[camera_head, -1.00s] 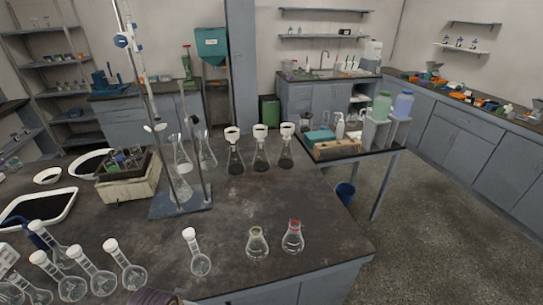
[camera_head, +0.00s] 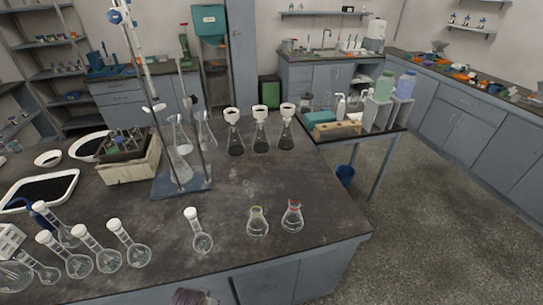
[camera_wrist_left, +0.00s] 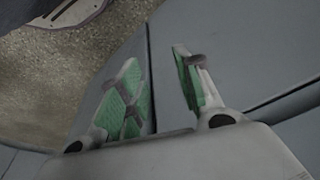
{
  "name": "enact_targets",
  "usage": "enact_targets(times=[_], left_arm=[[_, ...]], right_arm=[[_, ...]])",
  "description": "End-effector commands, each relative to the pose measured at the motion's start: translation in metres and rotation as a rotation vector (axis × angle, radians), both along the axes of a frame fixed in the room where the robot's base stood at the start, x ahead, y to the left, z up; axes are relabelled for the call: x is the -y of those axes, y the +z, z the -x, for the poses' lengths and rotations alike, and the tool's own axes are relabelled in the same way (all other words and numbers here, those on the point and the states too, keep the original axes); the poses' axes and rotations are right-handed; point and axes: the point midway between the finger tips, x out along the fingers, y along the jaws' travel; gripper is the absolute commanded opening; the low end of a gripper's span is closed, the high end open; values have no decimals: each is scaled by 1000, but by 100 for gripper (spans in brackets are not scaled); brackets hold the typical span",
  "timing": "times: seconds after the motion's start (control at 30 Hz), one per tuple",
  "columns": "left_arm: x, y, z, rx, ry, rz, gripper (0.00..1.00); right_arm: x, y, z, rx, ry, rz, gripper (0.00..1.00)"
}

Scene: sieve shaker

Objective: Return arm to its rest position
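My left gripper (camera_wrist_left: 157,66) shows in the left wrist view. Its two green-padded fingers stand apart with nothing between them. Behind the fingers are a smooth blue-grey surface with dark seams and, at the upper left, speckled floor. The left gripper cannot be made out in the head view; only a small dark piece, which may be part of my arm, shows at the bottom edge. My right gripper is in neither view.
The dark bench (camera_head: 262,190) carries two small conical flasks (camera_head: 257,222), (camera_head: 292,216), several round flasks along the front left, a burette stand (camera_head: 182,188) and a wooden box (camera_head: 130,168). A side table (camera_head: 350,135) stands behind right. Floor on the right is clear.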

Motion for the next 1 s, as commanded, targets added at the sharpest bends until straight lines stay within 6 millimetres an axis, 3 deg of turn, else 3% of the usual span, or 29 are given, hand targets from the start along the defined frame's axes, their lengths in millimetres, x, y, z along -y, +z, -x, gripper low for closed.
enact_targets(times=[0.1, 0.53, 1.0], left_arm=[[-1, -32, 8, -14, -2, -1, 34], [-6, -134, 47, -50, -9, -5, 34], [-17, -226, 117, -91, -18, -10, 34]], right_arm=[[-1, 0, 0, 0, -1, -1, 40], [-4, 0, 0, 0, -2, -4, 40], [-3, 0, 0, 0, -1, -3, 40]])
